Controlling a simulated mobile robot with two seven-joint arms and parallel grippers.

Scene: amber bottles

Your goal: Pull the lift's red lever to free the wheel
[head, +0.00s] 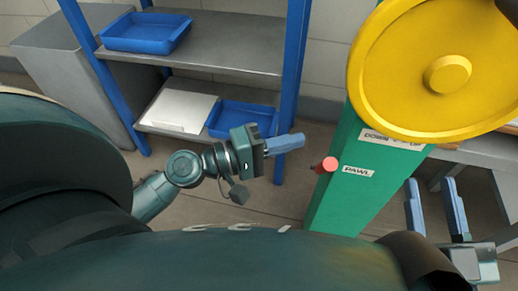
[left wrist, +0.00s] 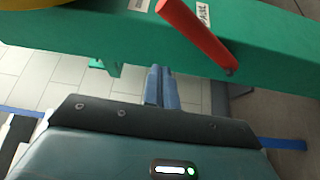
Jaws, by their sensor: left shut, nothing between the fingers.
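The red lever (head: 327,165) sticks out from the green lift post (head: 345,205) beside a white PAWL label (head: 358,172). In the left wrist view the lever (left wrist: 195,32) is a long red rod, running slantwise down to the post (left wrist: 110,40). The yellow wheel (head: 385,75) is on the upper part of the post. My left gripper (head: 301,140) is shut and empty, to the left of the lever and apart from it. Its blue fingers (left wrist: 159,70) point toward the post. My right gripper (head: 429,183) is open and empty, right of the post.
A shelf with blue uprights (head: 293,65) stands behind my left gripper, holding blue trays (head: 147,32) and a white lidded box (head: 178,110). A grey bin (head: 70,60) is at the far left. A table (head: 470,155) stands behind the post at right.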

